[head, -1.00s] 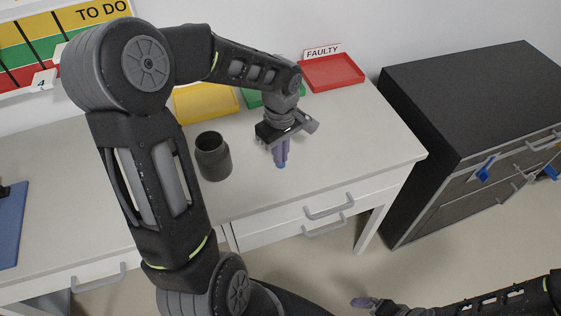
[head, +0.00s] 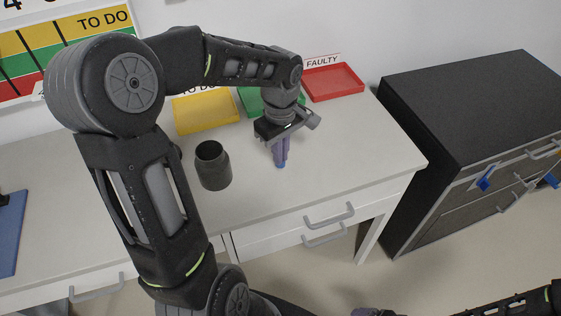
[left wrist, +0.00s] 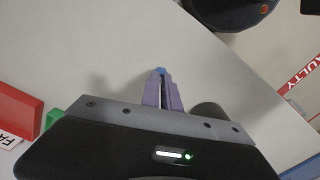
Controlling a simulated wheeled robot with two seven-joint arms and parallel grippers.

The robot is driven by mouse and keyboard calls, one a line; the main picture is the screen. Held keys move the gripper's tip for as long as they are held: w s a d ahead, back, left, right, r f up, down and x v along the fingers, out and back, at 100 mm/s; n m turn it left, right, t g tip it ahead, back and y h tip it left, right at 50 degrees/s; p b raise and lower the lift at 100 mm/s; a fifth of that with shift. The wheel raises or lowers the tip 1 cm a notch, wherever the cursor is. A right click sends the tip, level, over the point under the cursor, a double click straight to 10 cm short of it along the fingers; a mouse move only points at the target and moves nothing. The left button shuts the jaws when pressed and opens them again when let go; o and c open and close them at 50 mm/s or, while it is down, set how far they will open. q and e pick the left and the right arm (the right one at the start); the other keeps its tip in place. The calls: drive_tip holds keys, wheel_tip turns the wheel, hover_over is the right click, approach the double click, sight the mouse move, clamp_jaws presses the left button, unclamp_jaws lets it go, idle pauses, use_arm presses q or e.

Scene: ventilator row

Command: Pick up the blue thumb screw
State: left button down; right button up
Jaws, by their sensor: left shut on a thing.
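The blue thumb screw (head: 280,165) is a small blue piece at the tips of my left gripper (head: 281,154). My left gripper points down over the white table and its purple fingers are shut on the screw. In the left wrist view the blue screw (left wrist: 160,71) shows between the ends of the fingers (left wrist: 161,85), with the table surface beyond. Most of the screw is hidden by the fingers, and I cannot tell whether it touches the table. My right gripper (head: 366,312) is only a small piece at the bottom edge of the head view, low over the floor.
A dark open jar (head: 213,168) stands left of my left gripper. Yellow (head: 206,114), green (head: 256,102) and red (head: 333,83) trays lie along the table's back. A dark cabinet (head: 470,110) stands to the right. The table's front right is clear.

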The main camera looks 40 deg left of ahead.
use_arm(q)
wheel_tip(320, 180, up, 6)
idle(0.7)
